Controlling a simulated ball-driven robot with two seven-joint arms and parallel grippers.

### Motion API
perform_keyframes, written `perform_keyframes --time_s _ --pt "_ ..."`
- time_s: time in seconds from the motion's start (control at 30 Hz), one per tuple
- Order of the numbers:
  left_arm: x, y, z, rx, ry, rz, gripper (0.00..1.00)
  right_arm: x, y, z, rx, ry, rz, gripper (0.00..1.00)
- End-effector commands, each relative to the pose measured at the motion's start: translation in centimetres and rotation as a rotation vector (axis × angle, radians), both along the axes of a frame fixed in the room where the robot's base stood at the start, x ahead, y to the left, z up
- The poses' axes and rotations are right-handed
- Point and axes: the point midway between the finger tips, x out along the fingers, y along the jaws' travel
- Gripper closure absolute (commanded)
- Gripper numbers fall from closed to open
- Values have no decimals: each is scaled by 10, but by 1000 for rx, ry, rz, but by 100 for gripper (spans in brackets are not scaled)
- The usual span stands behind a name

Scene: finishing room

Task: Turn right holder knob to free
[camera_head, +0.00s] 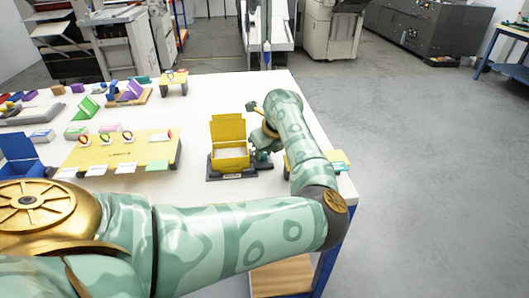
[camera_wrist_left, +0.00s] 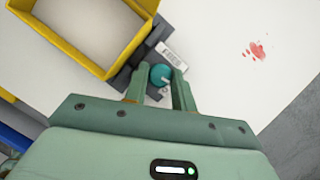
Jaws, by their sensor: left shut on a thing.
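A yellow open box (camera_head: 229,159) with a raised back panel stands in a dark holder (camera_head: 212,175) on the white table. In the left wrist view, the box (camera_wrist_left: 84,71) fills the upper left. A round teal knob (camera_wrist_left: 159,73) sits on the dark holder beside it, next to a small white label (camera_wrist_left: 172,54) with print too small to read surely. My left gripper (camera_wrist_left: 162,86) has one finger on each side of the knob and is shut on it. In the head view, my left gripper (camera_head: 261,159) is at the box's right side, partly hidden by my arm. My right gripper is out of view.
A yellow board (camera_head: 120,155) with cards and rings lies left of the box. A blue box (camera_head: 22,158) stands farther left. A red smear (camera_wrist_left: 257,51) marks the white surface right of the knob. The table's right edge is close to my arm.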

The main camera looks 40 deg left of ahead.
Motion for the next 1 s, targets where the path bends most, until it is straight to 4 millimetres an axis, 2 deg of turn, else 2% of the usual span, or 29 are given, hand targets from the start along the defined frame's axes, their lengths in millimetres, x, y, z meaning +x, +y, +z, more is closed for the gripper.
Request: perform_keyframes --time_s 1.0 --pt "6 2 -3 1 1 932 97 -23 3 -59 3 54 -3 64"
